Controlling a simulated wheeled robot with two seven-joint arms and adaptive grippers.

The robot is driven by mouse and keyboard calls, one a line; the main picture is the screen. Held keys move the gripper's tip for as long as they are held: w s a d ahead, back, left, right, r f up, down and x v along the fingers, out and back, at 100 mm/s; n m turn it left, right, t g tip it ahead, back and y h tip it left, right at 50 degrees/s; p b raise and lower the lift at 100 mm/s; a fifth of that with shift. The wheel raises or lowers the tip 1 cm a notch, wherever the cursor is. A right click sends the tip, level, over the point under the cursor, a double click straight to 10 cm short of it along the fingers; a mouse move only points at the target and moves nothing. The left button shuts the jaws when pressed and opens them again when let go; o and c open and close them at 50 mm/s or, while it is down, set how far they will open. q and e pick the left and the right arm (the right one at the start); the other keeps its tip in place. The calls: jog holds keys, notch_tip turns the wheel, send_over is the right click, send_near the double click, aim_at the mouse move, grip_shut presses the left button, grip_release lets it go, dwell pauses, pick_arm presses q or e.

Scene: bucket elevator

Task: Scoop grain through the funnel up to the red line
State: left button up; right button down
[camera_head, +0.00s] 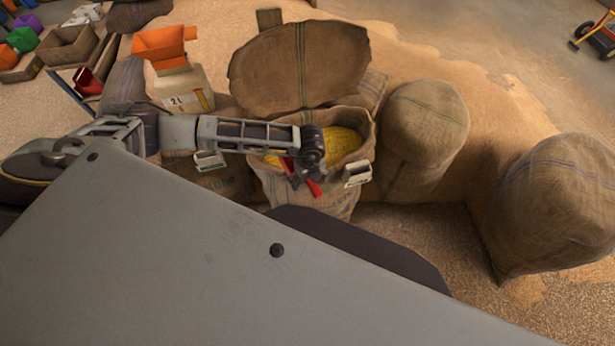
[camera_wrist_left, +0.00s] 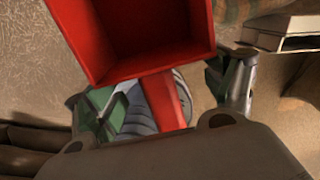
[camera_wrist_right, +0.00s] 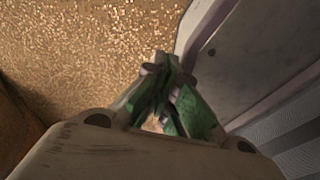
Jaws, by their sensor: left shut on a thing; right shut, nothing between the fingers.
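My left gripper (camera_head: 303,180) is over the front rim of an open burlap sack (camera_head: 310,200), which holds yellow grain (camera_head: 342,140). It is shut on the handle of a red scoop, partly hidden by the gripper. The left wrist view shows the scoop's box (camera_wrist_left: 135,28) with no grain visible inside. An orange funnel (camera_head: 160,46) sits on a pale jug (camera_head: 182,88) marked 2L, left of the sack. The red line cannot be made out. My right gripper (camera_wrist_right: 165,80) is shut and empty in the right wrist view, above loose grain; it is outside the head view.
A raised burlap flap (camera_head: 300,65) stands behind the sack. Closed sacks (camera_head: 425,125) (camera_head: 555,200) stand to the right. Small pale boxes (camera_head: 208,161) (camera_head: 357,173) flank the sack front. Crates (camera_head: 68,47) with coloured items are far left. Spilled grain covers the floor.

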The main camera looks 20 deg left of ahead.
pick_arm(q)
jog(key=shift+s+d+f+y, duration=0.1)
jog(key=shift+d+f+y, duration=0.1)
jog(key=shift+f+y, duration=0.15)
jog(key=shift+b, duration=0.3)
jog(key=shift+t, duration=0.3)
jog(key=shift+r+p, duration=0.6)
jog(key=shift+r, duration=0.1)
jog(key=shift+r+p, duration=0.85)
jog(key=shift+r, duration=0.45)
pick_arm(e)
jog(key=shift+w+d+r, duration=0.1)
jog(key=shift+d+r, duration=0.2)
jog(key=shift+r, duration=0.25)
jog(key=shift+d+r, duration=0.25)
jog(key=shift+r, duration=0.3)
jog(key=shift+w, duration=0.15)
